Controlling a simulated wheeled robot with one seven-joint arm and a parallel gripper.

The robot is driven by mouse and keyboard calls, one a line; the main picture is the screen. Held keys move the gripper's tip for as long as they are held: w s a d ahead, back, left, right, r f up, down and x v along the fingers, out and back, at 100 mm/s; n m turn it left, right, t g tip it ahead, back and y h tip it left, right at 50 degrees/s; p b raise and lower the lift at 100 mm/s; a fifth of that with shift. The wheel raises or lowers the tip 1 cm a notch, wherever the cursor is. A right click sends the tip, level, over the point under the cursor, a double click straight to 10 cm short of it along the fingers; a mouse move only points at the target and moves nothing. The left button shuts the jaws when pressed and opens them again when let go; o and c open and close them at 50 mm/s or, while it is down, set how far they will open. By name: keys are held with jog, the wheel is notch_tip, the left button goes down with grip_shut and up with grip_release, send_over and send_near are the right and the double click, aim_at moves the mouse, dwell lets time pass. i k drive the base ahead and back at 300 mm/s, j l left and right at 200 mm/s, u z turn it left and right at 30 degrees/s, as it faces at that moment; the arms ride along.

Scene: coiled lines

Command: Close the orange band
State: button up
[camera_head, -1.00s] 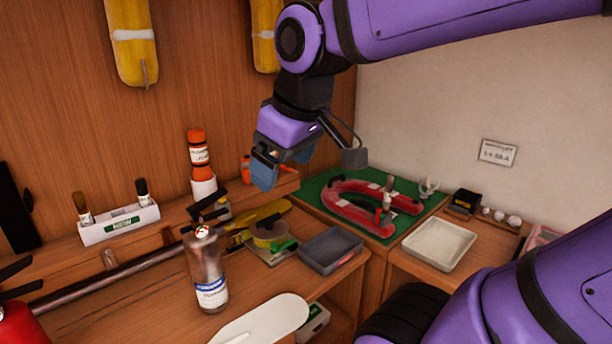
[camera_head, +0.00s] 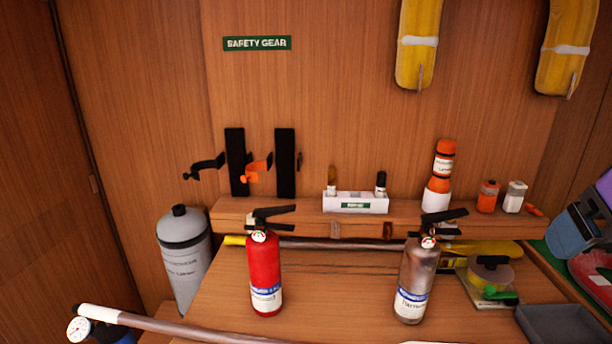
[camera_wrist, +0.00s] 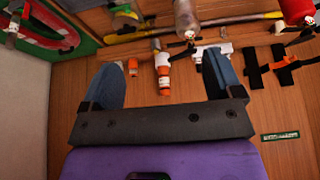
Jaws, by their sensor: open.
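The orange band (camera_head: 256,168) is on the back wall, left of centre in the head view. It joins the right one of two upright black strips (camera_head: 285,163) and sticks out to the left, its bent end away from the strip; it looks open. The orange band also shows upside down at the right in the wrist view (camera_wrist: 287,64). My gripper (camera_head: 568,235) is at the far right edge of the head view, far from the band. Its blue fingers (camera_wrist: 162,82) are apart with nothing between them.
A black band (camera_head: 205,166) sticks out beside the left strip (camera_head: 237,162). A red extinguisher (camera_head: 264,272) and a silver one (camera_head: 414,280) stand on the bench before the wall. A grey cylinder (camera_head: 184,255) stands at left. The ledge (camera_head: 290,215) holds bottles and a white holder.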

aim_at(251, 176)
jog(key=i+j, duration=0.1)
jog(key=j, duration=0.3)
jog(key=i+j, duration=0.15)
jog(key=j, duration=0.3)
jog(key=i+j, duration=0.1)
jog(key=j, duration=0.3)
jog(key=i+j, duration=0.1)
jog(key=j, duration=0.3)
